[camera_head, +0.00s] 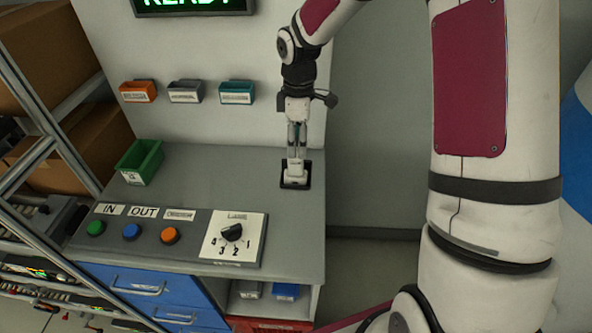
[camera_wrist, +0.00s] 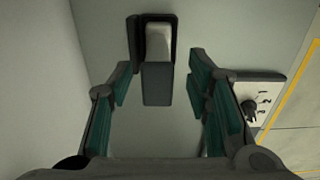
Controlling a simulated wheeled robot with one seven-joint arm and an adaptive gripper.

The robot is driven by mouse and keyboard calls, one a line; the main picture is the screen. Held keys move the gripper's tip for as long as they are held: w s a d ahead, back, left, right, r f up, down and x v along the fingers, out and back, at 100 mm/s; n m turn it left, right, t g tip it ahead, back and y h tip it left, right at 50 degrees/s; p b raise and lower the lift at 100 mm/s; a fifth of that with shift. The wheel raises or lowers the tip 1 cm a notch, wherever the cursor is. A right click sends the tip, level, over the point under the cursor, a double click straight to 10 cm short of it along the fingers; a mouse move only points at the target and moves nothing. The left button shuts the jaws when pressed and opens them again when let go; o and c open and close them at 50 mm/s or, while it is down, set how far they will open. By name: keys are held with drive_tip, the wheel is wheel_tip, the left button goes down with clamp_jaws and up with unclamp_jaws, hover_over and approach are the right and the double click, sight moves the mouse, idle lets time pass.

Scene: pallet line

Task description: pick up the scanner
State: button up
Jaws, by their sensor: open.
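The scanner (camera_head: 295,171) is a small pale thing in a black cradle (camera_head: 284,184) near the right edge of the grey bench top. In the wrist view, the scanner (camera_wrist: 158,45) shows a white upper part and a dark grey block toward me, with the black cradle (camera_wrist: 134,40) around its far end. My gripper (camera_head: 297,153) points down directly over it. In the wrist view my gripper (camera_wrist: 161,72) is open, with one teal-padded finger on each side of the grey block. I see gaps on both sides and no contact. The scanner's lower part is hidden.
A control panel (camera_head: 190,224) with buttons and a dial (camera_head: 232,233) lies at the bench front. A green bin (camera_head: 140,161) stands at the left. Orange, grey and teal wall bins (camera_head: 237,92) hang behind. The bench between green bin and cradle is clear.

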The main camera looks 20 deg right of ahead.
sight(296, 162)
drive_tip(key=shift+w+a+f+p, duration=0.15)
drive_tip(key=shift+f+p, duration=0.15)
drive_tip(key=shift+f, duration=1.1)
drive_tip(key=shift+w+a+f+p, duration=0.1)
drive_tip(key=shift+f+p, duration=0.15)
drive_tip(key=shift+f, duration=1.15)
clamp_jaws()
